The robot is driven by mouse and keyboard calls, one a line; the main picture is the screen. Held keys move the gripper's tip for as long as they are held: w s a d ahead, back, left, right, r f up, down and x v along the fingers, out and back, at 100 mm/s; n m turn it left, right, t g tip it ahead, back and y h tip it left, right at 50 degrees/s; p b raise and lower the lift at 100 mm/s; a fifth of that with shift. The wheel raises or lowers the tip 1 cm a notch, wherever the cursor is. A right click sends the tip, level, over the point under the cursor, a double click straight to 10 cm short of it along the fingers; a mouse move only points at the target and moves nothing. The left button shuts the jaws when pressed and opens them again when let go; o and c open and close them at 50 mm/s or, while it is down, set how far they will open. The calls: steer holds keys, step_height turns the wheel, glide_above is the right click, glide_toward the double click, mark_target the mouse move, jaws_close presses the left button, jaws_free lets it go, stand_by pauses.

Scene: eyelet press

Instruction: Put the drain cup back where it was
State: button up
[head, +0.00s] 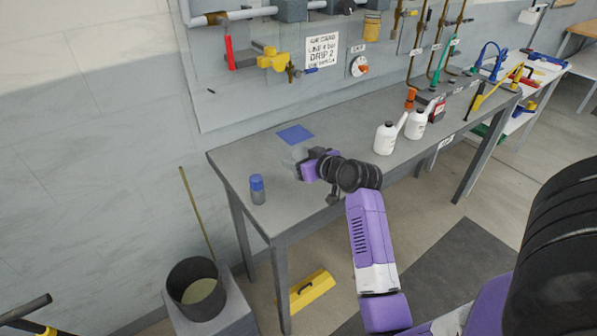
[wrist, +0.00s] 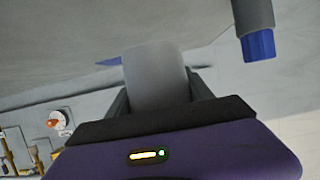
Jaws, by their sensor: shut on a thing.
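My gripper (head: 304,166) is over the left part of the grey workbench (head: 232,165). It is shut on the drain cup (head: 298,153), a pale, translucent cup. In the wrist view the drain cup (wrist: 155,75) stands out between the two fingers of my gripper (wrist: 160,92). A flat blue square (head: 295,134) lies on the bench just behind the cup. Part of the blue square (wrist: 108,62) shows beyond the cup in the wrist view. I cannot tell whether the cup's base touches the bench.
A grey, blue-capped container (head: 257,190) stands near the bench's left front. White bottles (head: 385,138) stand to the right. Pipes and a yellow valve (head: 272,59) are on the wall panel behind. A dark bucket (head: 197,288) and yellow object (head: 306,290) are below.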

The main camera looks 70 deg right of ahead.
steer(key=shift+f, duration=2.5)
steer(key=shift+f, duration=0.15)
steer(key=o, duration=1.2)
